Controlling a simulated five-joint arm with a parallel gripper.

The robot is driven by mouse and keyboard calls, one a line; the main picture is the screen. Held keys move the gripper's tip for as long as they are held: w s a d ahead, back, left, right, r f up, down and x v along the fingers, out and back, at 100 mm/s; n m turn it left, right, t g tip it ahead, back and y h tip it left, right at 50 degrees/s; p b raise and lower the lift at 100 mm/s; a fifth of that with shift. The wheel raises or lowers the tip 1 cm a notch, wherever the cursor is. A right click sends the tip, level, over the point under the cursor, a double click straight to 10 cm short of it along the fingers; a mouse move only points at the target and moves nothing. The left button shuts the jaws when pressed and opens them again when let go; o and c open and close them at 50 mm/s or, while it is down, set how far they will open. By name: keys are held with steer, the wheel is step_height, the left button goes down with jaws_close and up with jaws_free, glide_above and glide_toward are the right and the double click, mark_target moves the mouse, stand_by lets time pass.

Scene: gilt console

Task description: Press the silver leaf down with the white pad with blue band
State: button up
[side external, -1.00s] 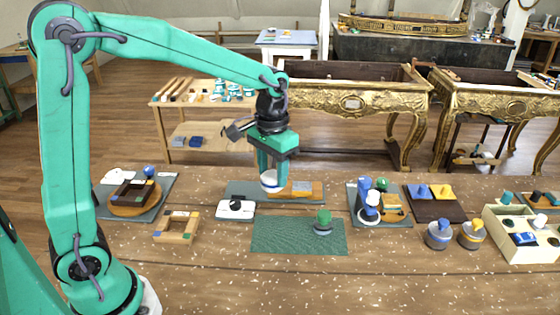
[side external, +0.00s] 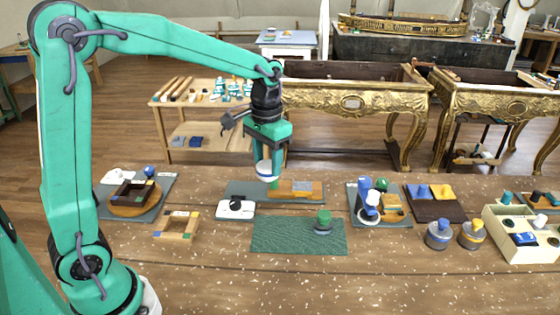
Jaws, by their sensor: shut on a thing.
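My gripper (side external: 266,158) points down and is shut on the white pad with blue band (side external: 265,169). The pad hangs above the left part of a grey-blue mat (side external: 238,190) at the back of the table. A small wooden board (side external: 314,194) lies on that mat. A pale grey square (side external: 302,186) on the board looks like the silver leaf. The pad is up and to the left of this square, apart from it. A small green piece (side external: 273,184) shows just below the pad, at the board's left end.
A white block with a black knob (side external: 236,207) stands in front of the mat. A dark green mat (side external: 285,240) carries a green-knobbed piece (side external: 323,220). Blue and green knobbed pieces stand on a mat to the right (side external: 361,220). A wooden frame (side external: 178,226) lies at left.

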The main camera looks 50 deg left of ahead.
steer(key=shift+w+a, duration=0.2)
steer(key=shift+w, duration=0.45)
steer(key=w+a+f, duration=0.1)
steer(key=w+a, duration=0.2)
steer(key=w, duration=0.3)
steer(key=w+a+f, duration=0.2)
steer(key=w, duration=0.5)
steer(key=shift+w+a, duration=0.25)
steer(key=shift+a, duration=0.15)
steer(key=shift+f, duration=0.15)
steer(key=shift+f, duration=1.65)
steer(key=shift+f, duration=0.1)
